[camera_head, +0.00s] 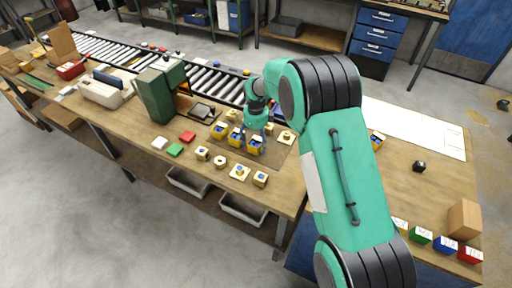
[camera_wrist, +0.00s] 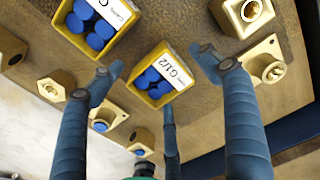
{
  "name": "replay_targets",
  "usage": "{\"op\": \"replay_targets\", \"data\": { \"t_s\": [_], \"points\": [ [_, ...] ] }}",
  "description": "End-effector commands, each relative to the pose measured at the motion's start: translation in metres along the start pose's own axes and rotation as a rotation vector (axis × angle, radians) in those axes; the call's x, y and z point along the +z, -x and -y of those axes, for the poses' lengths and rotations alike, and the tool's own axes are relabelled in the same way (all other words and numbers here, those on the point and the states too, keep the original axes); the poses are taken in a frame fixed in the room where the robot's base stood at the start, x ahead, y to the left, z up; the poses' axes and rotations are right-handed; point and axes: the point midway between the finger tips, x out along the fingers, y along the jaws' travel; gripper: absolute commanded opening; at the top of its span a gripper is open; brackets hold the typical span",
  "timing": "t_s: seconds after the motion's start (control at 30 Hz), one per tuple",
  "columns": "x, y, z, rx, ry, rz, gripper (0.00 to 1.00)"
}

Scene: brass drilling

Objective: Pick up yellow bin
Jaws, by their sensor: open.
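Yellow bins with blue round pieces stand on the bench in the head view: a left one (camera_head: 219,130), a middle one (camera_head: 236,138) and a right one (camera_head: 254,146). My gripper (camera_head: 257,125) is above the right end of this row, pointing down. In the wrist view, a yellow bin labelled G1/2 (camera_wrist: 154,92) lies between the spread fingers of my gripper (camera_wrist: 158,68). The fingers are open and hold nothing; I cannot tell whether they touch the bin. A second yellow bin (camera_wrist: 85,42) with a white label is beside it at the upper left.
Brass fittings surround the bins, such as a hexagonal one (camera_wrist: 57,90) and a flanged one (camera_wrist: 265,62). Red (camera_head: 187,137) and green (camera_head: 175,150) blocks lie left of the bins. A dark green machine (camera_head: 160,95) stands further left, before a roller conveyor (camera_head: 212,80).

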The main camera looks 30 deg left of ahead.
Motion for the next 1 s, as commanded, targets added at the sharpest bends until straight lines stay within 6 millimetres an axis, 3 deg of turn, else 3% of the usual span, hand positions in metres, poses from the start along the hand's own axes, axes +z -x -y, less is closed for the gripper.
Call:
{"op": "replay_targets", "data": {
  "t_s": [0.2, 0.77, 1.0],
  "points": [
    [0.0000, -0.0171, -0.0002, 0.000, 0.000, 0.000, 0.77],
    [0.0000, -0.0177, -0.0003, 0.000, 0.000, 0.000, 0.77],
    [-0.0001, -0.0178, -0.0004, 0.000, 0.000, 0.000, 0.31]
  ]
}}
